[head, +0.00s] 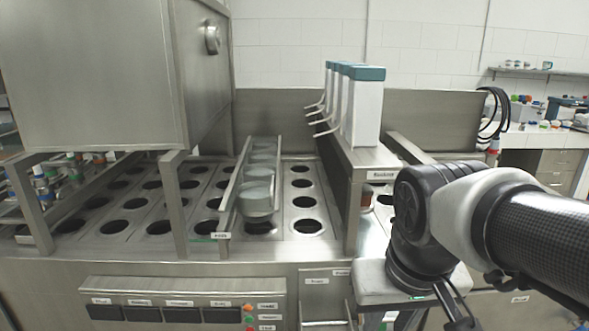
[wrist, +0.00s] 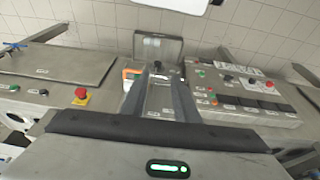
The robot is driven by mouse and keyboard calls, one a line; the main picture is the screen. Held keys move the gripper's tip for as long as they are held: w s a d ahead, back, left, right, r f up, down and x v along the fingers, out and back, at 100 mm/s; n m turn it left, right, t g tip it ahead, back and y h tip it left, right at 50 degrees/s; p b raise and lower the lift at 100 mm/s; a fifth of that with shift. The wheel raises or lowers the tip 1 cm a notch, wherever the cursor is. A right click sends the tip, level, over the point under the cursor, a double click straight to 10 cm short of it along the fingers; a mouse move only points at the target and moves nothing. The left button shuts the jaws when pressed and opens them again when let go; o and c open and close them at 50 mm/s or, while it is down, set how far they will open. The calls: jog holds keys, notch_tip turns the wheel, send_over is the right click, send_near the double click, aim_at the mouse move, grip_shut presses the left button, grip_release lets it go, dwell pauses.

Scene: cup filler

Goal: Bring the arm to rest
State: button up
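My gripper (wrist: 160,72) shows in the wrist view as two grey fingers reaching away from the dark gripper body with its green light. A gap shows between the fingers and nothing is held in it. In the head view my arm (head: 460,215) comes in from the right edge and bends downward at a dark joint beside the right end of the machine. My gripper's fingers are not clearly seen there.
A steel machine deck (head: 110,245) with rows of round holes fills the middle. A sloped chute (head: 228,200) holds several pale cups (head: 256,198). White dispensers with teal lids (head: 366,105) stand on a raised shelf. The wrist view shows a red emergency button (wrist: 81,95) and a switch panel (wrist: 250,100).

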notch_tip(320, 180, up, 19)
jog(key=s+t+p, duration=0.1)
jog(key=t+p, duration=0.1)
jog(key=p, duration=1.5)
jog(key=shift+s+d, duration=0.3)
jog(key=shift+d, duration=0.05)
